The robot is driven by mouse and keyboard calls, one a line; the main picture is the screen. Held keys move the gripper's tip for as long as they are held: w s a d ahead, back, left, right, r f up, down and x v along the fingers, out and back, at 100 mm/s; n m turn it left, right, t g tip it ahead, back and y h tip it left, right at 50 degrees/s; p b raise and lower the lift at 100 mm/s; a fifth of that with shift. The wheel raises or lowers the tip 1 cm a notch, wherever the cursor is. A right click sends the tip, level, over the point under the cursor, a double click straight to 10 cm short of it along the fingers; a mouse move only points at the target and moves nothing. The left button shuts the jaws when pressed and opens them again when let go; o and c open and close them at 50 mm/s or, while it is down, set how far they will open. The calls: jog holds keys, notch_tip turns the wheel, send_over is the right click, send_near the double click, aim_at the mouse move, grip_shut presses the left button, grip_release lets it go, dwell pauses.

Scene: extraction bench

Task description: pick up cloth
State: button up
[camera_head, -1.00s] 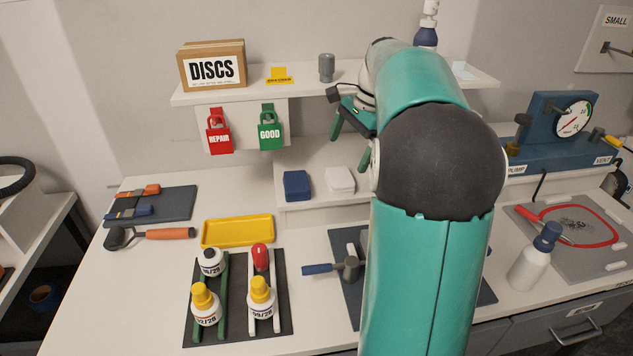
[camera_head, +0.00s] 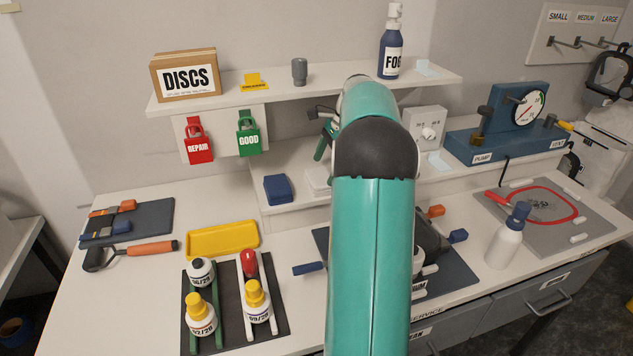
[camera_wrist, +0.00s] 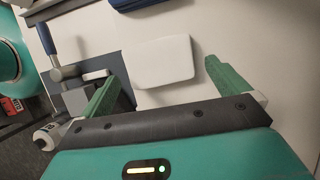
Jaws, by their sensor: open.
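A folded white cloth (camera_head: 317,181) lies on the lower shelf beside a folded blue cloth (camera_head: 278,188). My arm hides part of the white cloth's right side. In the wrist view, the white cloth (camera_wrist: 160,62) lies between and beyond the green fingertips of my gripper (camera_wrist: 160,72). The blue cloth (camera_wrist: 137,4) shows only at the top edge. My gripper is open and empty. In the head view it is mostly hidden behind my arm, with a green finger showing above the white cloth.
The upper shelf (camera_head: 280,92) overhangs the lower shelf and carries the DISCS box (camera_head: 186,75), a grey cylinder (camera_head: 299,71) and the FOG bottle (camera_head: 391,45). REPAIR (camera_head: 199,142) and GOOD (camera_head: 248,135) tags hang below it. A yellow tray (camera_head: 223,240) and several bottles stand in front.

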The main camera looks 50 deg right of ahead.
aim_at(320, 176)
jog(key=x, duration=0.2)
jog(key=shift+f, duration=0.35)
jog(key=shift+w+a+f, duration=0.2)
jog(key=shift+f, duration=0.15)
jog(key=c, duration=0.7)
